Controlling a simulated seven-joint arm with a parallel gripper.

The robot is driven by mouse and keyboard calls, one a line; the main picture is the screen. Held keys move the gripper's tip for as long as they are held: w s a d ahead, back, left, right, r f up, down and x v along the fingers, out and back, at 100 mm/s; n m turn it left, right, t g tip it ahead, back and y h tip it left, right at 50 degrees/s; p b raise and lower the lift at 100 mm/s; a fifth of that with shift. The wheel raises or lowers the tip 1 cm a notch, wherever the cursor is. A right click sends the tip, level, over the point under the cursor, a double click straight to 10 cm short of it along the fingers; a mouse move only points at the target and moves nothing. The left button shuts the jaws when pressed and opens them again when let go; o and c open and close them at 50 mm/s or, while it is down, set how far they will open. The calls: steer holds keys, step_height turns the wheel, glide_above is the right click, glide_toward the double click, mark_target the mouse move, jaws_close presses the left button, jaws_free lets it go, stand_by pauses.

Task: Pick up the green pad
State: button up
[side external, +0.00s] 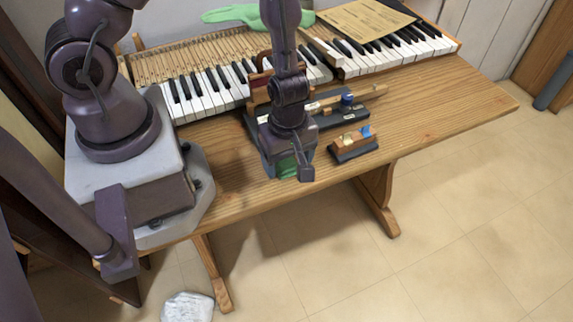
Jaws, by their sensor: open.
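A green patch that looks like the green pad (287,167) shows at the table's front edge, low beside my gripper. Most of it is hidden by my gripper and by a dark blue-grey box-like thing around it. My gripper (288,168) points down over this spot, its jaws apart. One dark finger shows to the right of the green patch; the other finger is hard to make out. I cannot tell whether the fingers touch the pad.
A dark tool tray (348,112) and small wooden block holder (353,146) stand right of my gripper. The table's right side (450,100) is clear.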

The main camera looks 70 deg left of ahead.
mark_target(288, 165)
steer(key=shift+f, duration=1.1)
steer(key=c, duration=1)
steer(key=shift+r, duration=0.1)
steer(key=shift+r, duration=4.9)
